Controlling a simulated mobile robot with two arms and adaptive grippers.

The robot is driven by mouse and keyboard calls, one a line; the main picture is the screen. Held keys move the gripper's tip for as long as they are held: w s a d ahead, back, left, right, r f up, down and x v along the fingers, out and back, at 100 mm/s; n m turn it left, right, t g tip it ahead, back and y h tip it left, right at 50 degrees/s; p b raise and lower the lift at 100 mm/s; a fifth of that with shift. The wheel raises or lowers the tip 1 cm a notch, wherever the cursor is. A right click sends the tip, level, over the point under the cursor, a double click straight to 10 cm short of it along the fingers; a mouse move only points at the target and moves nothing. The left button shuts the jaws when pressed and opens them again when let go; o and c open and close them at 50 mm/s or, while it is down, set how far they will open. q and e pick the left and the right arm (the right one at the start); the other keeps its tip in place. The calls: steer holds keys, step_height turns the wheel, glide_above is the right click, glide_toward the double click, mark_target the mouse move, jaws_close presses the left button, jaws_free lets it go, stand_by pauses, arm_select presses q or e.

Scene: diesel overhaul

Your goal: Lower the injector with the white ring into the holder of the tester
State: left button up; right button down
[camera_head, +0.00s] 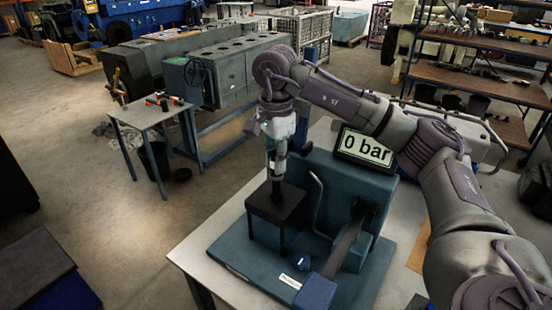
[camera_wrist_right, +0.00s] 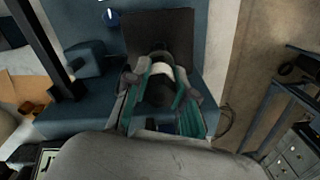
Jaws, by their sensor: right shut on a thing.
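The injector (camera_head: 277,184) hangs roughly upright below my right gripper (camera_head: 278,150), which is shut on it. Its dark lower end meets the top of the black holder (camera_head: 263,209) in the head view; I cannot tell whether the tip is inside. The right wrist view shows the white ring (camera_wrist_right: 161,71) of the injector between the teal fingers of my right gripper (camera_wrist_right: 162,85), with the black holder plate (camera_wrist_right: 183,32) just beyond. The tester (camera_head: 335,170) is a blue stand with a display reading 0 bar. My left gripper is not in view.
The tester stands on a light workbench (camera_head: 205,243). Its lever (camera_head: 345,245) and a curved pipe (camera_head: 318,205) are right of the holder. A small table (camera_head: 150,115) with parts and a grey engine block (camera_head: 235,65) stand further back, with floor between.

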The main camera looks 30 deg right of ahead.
mark_target(276, 179)
steer(key=shift+f+b, duration=1)
steer(key=shift+f, duration=0.8)
steer(key=shift+f+b, duration=0.9)
steer(key=shift+f, duration=0.3)
steer(key=c, duration=0.5)
jaws_free()
steer(key=shift+r, duration=0.1)
steer(key=shift+r+p, duration=2.65)
steer(key=shift+r, duration=0.8)
